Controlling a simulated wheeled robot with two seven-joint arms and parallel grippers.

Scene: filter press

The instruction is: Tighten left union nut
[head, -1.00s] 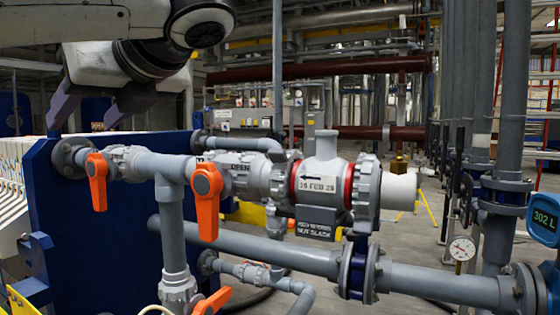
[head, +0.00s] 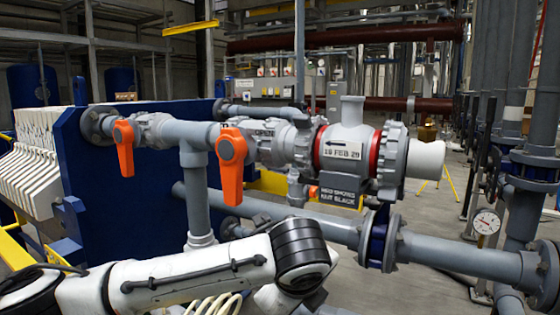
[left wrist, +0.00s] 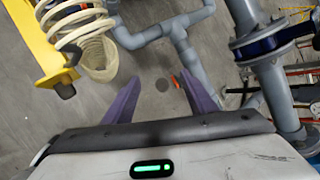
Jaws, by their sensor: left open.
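A red ring (head: 319,150) shows between nut and body. My left arm crosses the bottom of the head view, below the pipe; its gripper is not visible there. In the left wrist view my left gripper (left wrist: 163,95) is open and empty, its purple fingers above the floor and pipes. My right gripper is out of view.
Two orange handles (head: 231,165) (head: 123,148) hang in front of the line. A ribbed right nut (head: 392,164) flanks the body. A lower grey pipe (head: 290,222) and blue flange (head: 377,240) run below. A cream coiled hose (left wrist: 92,40) and yellow beam (left wrist: 35,45) are near my wrist.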

